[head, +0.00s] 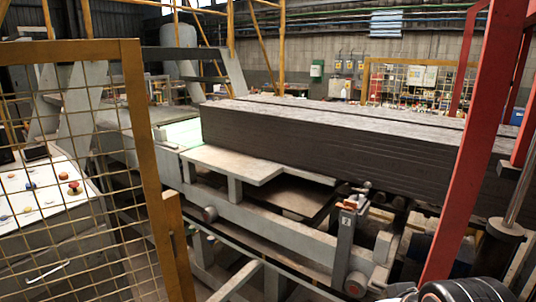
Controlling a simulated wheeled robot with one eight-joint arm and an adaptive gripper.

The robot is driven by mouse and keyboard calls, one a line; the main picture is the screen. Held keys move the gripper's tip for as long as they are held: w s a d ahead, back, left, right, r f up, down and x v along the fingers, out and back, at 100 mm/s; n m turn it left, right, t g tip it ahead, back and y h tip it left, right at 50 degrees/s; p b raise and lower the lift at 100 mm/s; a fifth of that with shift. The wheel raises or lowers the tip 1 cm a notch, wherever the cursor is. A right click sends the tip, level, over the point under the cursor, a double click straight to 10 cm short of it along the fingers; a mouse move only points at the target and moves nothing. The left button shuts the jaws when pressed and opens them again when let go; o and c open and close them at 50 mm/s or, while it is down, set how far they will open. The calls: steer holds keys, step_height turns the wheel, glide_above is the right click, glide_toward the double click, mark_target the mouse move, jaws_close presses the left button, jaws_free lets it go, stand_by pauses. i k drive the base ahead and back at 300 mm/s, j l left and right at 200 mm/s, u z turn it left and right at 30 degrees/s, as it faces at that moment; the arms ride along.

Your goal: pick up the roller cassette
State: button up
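I cannot pick out a roller cassette with certainty in the head view. My gripper does not show. A rounded black and light part (465,291) at the bottom right edge looks like part of my arm.
A long stack of dark slabs (330,135) lies on the machine. A yellow mesh fence (130,150) and a control panel (45,200) with buttons stand at left. A red post (465,150) and a dark cylinder (497,250) stand at right.

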mark_target(360, 197)
steer(key=i+j+z, duration=0.2)
steer(key=i+z, duration=0.2)
steer(key=i+j+z, duration=0.3)
steer(key=z, duration=0.15)
steer(key=i, duration=0.1)
